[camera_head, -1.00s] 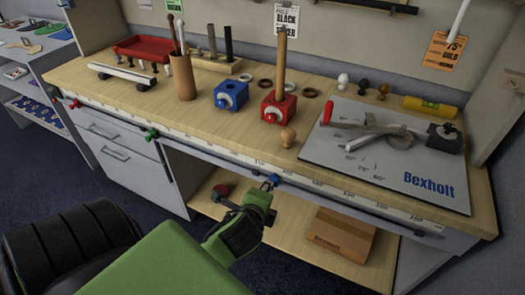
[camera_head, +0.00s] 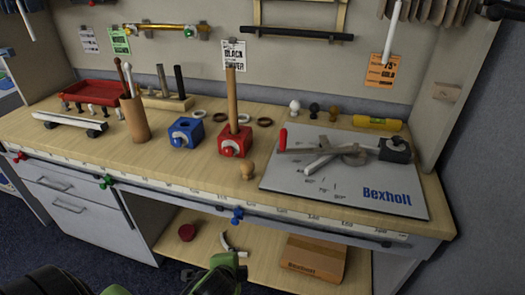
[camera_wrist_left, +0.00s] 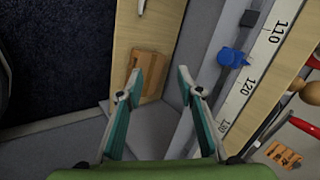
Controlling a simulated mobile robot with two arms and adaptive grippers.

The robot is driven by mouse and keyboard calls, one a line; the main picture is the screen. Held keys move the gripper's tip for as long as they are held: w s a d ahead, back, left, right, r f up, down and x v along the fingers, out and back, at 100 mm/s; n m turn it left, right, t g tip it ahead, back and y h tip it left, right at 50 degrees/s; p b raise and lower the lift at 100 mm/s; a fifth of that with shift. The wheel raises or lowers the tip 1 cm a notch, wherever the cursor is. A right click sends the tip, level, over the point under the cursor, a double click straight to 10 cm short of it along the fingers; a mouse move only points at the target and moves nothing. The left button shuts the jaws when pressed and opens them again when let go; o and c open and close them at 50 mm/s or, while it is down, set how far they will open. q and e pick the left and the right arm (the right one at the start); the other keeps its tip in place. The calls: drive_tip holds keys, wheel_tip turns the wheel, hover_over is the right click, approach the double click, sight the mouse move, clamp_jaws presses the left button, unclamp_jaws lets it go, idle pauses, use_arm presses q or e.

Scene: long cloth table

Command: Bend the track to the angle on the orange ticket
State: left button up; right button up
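The orange ticket (camera_head: 382,68) hangs on the back wall at the right and reads 75° and GOLD. Below it a grey board (camera_head: 345,197) marked Bexholt lies on the bench, with printed angle marks. On the board is a bending tool with a red-ended lever (camera_head: 310,149), a pale bar and curved part, and a dark block (camera_head: 395,150). I cannot tell which piece is the track. My left gripper (camera_head: 220,266) is low in front of the bench, cut by the frame's bottom. In the wrist view its fingers (camera_wrist_left: 159,78) are apart and empty.
A yellow level (camera_head: 377,123) lies behind the board.

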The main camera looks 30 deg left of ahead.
use_arm(q)
wheel_tip(320, 180, down, 11)
drive_tip(key=s+d+n+g+h, duration=0.1)
drive_tip(key=s, duration=0.1)
drive_tip(key=s+d+f+n+g+h, duration=0.1)
drive_tip(key=s+d+f+n+g, duration=0.15)
drive_tip(key=s+f, duration=0.85)
drive_tip(key=s+d+f+n+g+h, duration=0.1)
drive_tip(key=s+d+f+n+g, duration=0.2)
drive_tip(key=s+f, duration=0.75)
drive_tip(key=w+d+r+n+t+h, duration=0.1)
drive_tip(key=w+d+r+n+t, duration=0.15)
drive_tip(key=w+r, duration=0.7)
drive_tip(key=w+d+r+n+t+h, duration=0.1)
drive_tip(key=w+r+n, duration=0.4)
drive_tip(key=r, duration=0.8)
drive_tip(key=n+t+h, duration=0.3)
drive_tip(key=n+t, duration=1)
drive_tip(key=n, duration=1.8)
approach(281, 137)
drive_tip(key=shift+m, duration=0.3)
drive_tip(key=b+x, duration=0.1)
drive_tip(key=x, duration=1)
drive_tip(key=shift+w, duration=0.15)
